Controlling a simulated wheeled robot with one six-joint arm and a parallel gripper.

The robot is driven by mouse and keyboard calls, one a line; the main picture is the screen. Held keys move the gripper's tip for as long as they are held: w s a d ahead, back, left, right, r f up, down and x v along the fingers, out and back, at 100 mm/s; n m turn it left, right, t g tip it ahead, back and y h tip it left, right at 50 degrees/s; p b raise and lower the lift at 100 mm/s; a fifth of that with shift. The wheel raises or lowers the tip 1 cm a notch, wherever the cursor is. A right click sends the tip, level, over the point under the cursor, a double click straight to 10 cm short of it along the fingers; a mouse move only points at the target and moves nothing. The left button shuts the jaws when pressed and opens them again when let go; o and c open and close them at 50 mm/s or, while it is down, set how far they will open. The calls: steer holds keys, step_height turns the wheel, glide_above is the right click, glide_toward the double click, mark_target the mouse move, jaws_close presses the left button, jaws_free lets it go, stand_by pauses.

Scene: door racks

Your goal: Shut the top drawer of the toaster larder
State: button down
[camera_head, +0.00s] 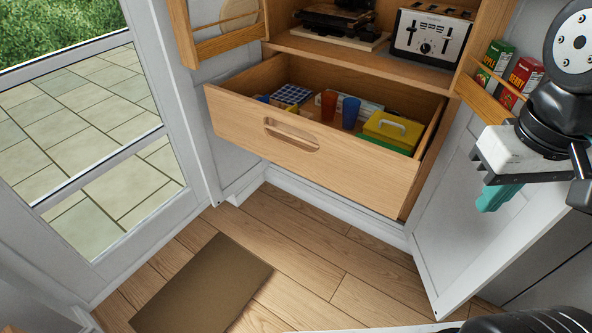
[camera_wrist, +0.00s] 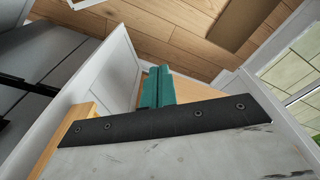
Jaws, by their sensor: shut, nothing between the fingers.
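The top drawer (camera_head: 330,168) of the toaster larder is pulled out, with a pale wood front and a slot handle (camera_head: 291,135). Inside it are a blue cup (camera_head: 350,112), an orange-red cup (camera_head: 328,105), a yellow box with a handle (camera_head: 392,130) and a blue gridded item (camera_head: 291,94). The toaster (camera_head: 431,37) stands on the shelf above. My gripper (camera_head: 490,200) is shut and empty, with teal fingers, to the right of the drawer and apart from it in the head view. The fingers (camera_wrist: 157,87) also show in the wrist view, with pale wood beyond them.
The open right larder door (camera_head: 480,190) carries a rack with cartons (camera_head: 523,76) close to my arm. A left door rack (camera_head: 228,43) stands open. A brown mat (camera_head: 203,285) lies on the clear wooden floor. A glazed door (camera_head: 95,140) is at the left.

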mark_target(338, 168)
steer(key=w+a+f+n+h, duration=0.2)
steer(key=w+f+n+h, duration=0.45)
steer(key=w, duration=0.35)
steer(key=w+a+f+n+h, duration=0.2)
steer(key=w+f+n+h, duration=0.4)
steer(key=w, duration=0.4)
steer(key=w+a+f+n+t+y, duration=0.1)
steer(key=w+a+f+n+t, duration=0.2)
steer(key=a+f+n+t, duration=0.55)
steer(key=w+a+f+n+t+y, duration=0.1)
steer(key=w+a+f+n+t, duration=0.3)
steer(key=a+f+n, duration=0.65)
steer(key=w+d+m, duration=0.1)
steer(key=w+d, duration=0.2)
steer(key=w+d+t, duration=0.1)
steer(key=w+d, duration=0.2)
steer(key=w+d+f+m, duration=0.1)
steer(key=w+d, duration=0.2)
steer(key=shift+w+m, duration=0.35)
steer(key=shift+w, duration=0.05)
steer(key=shift+w, duration=0.1)
